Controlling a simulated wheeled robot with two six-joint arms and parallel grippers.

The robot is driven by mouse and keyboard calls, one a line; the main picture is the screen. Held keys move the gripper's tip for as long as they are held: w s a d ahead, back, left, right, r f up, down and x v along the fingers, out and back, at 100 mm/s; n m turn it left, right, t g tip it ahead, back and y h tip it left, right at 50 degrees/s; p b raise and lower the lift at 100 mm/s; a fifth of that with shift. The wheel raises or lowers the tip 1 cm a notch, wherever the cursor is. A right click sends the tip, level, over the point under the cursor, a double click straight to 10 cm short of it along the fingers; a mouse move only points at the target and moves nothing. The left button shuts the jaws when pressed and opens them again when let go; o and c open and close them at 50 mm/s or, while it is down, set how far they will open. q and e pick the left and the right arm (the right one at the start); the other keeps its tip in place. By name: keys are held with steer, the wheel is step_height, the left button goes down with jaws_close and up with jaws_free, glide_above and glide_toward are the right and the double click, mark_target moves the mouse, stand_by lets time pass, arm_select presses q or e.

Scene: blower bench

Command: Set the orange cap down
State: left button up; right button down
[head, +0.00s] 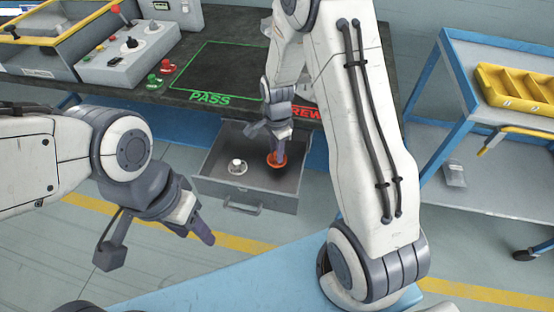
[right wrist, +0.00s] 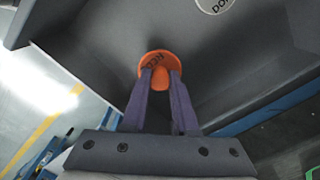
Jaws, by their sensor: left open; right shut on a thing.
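The orange cap (head: 278,159) is inside the open grey drawer (head: 271,202) under the bench. My right gripper (head: 277,145) is shut on it from above. In the right wrist view the orange cap (right wrist: 154,62) sits between the two fingertips, with partly hidden dark lettering on its disc. I cannot tell whether it touches the drawer floor. A white cap (head: 237,167) lies in the drawer to the left of it, and its edge shows in the right wrist view (right wrist: 213,4). My left gripper (head: 157,247) is open and empty, in front of the drawer to the left.
The bench top has a green PASS area (head: 215,68) and a red-lettered area partly hidden by my right arm. Red and green pieces (head: 162,73) stand beside a control box (head: 128,50). A blue-framed cart (head: 470,85) with a yellow bin (head: 518,86) stands right.

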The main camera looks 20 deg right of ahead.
steer(key=shift+f, duration=1.95)
steer(key=shift+f+b, duration=0.2)
steer(key=shift+b, duration=0.1)
steer(key=c, duration=0.7)
jaws_free()
